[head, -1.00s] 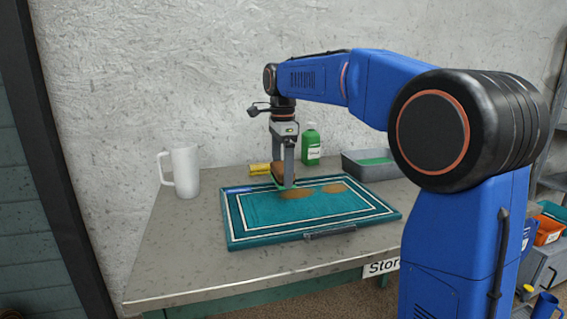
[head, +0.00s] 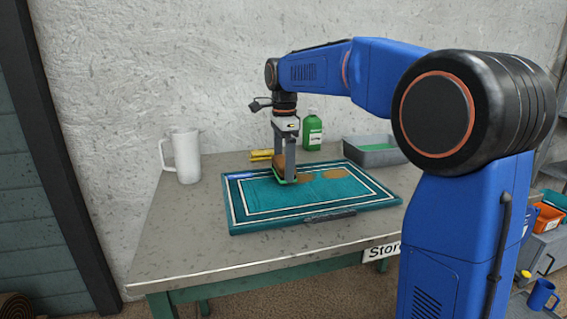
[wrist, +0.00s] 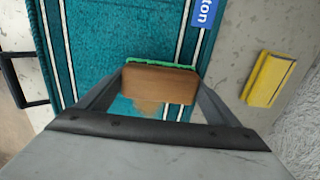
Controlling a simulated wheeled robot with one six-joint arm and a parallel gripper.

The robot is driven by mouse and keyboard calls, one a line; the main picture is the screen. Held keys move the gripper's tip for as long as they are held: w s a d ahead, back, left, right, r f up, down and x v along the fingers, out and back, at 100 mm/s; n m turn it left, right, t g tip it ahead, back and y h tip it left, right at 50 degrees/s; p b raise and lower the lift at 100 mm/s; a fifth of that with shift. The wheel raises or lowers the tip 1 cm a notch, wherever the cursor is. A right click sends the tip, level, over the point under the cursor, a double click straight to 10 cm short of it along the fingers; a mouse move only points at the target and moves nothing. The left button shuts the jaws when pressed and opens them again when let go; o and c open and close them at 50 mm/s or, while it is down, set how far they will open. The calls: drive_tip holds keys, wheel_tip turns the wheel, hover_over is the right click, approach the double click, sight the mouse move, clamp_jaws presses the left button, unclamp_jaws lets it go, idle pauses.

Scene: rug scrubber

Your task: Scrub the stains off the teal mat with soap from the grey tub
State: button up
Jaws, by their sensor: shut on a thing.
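The teal mat (head: 262,203) with white border lines lies flat on the grey table. Two brown stains show on it in the head view: one (head: 305,177) just right of my gripper and one (head: 333,174) farther right. My gripper (head: 285,180) points down over the mat's upper left part. It is shut on a brown-backed brush (wrist: 160,84) with a green edge. The brush appears to be at the mat surface; exact contact is hidden. A brown patch (wrist: 147,105) shows by the brush in the wrist view. The grey tub (head: 372,154) with green soap stands behind the mat at right.
A white jug (head: 186,157) stands at the table's back left. A green bottle (head: 312,133) stands behind the mat. A yellow block (head: 261,155), also in the wrist view (wrist: 267,79), lies behind the mat.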

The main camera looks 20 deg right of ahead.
drive_tip(key=shift+f, duration=0.5)
